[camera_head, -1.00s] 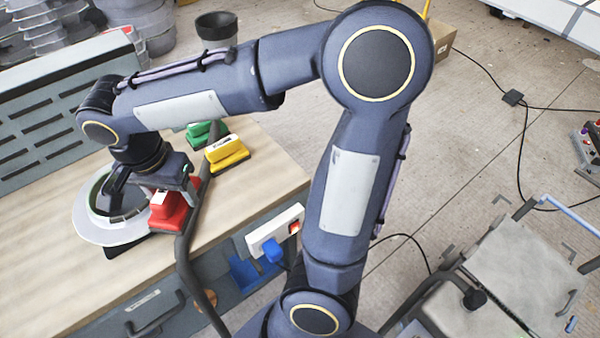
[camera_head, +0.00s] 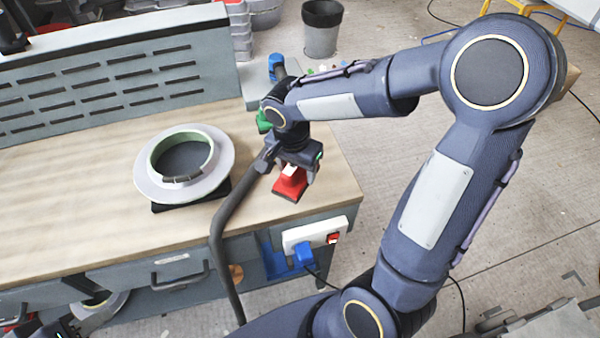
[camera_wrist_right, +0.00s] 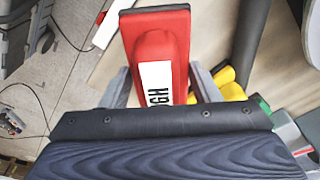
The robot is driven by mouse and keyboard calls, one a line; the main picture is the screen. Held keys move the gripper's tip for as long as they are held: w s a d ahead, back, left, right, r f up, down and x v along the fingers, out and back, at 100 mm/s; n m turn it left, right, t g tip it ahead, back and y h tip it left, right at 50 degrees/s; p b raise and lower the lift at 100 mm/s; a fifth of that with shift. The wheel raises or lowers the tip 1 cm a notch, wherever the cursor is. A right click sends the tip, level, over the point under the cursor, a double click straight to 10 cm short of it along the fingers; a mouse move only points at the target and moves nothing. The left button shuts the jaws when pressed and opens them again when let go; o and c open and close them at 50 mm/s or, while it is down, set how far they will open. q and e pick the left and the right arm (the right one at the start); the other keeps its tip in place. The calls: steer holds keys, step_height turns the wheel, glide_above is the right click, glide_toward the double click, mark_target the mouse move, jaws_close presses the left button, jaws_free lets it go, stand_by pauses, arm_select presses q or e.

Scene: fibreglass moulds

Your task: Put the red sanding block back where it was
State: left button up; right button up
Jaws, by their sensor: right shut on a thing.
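The red sanding block (camera_head: 290,183) is held in my right gripper (camera_head: 296,167) over the right part of the workbench, near its front edge. In the right wrist view the red block (camera_wrist_right: 155,50) sits between the two fingers, with a white lettered label on its side. The head view does not clearly show whether it touches the bench top. A green block (camera_head: 263,121) is partly hidden behind the right wrist. Yellow block parts (camera_wrist_right: 229,86) show beside the right finger in the wrist view. My left gripper (camera_head: 82,318) is low at the bottom left, mostly cut off, its jaws unclear.
A round mould (camera_head: 222,170) with a pale flange and green inner wall stands on the workbench (camera_head: 80,215), left of the right gripper. A thick dark hose (camera_head: 221,230) runs over the front edge. A power strip (camera_head: 312,236) is on the bench front. The left bench top is clear.

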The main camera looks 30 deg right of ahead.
mark_target(300, 174)
steer(key=shift+w+d+f, duration=0.4)
steer(key=shift+d+f, duration=0.05)
steer(key=shift+f, duration=0.2)
steer(key=f, duration=0.3)
steer(key=shift+w+d+f, duration=0.1)
steer(key=shift+w+d, duration=0.1)
steer(key=shift+d, duration=0.1)
steer(key=shift+f, duration=0.4)
steer(key=shift+f, duration=0.1)
steer(key=shift+f, duration=0.15)
steer(key=o, duration=1)
steer(key=shift+c, duration=0.2)
steer(key=shift+r, duration=0.2)
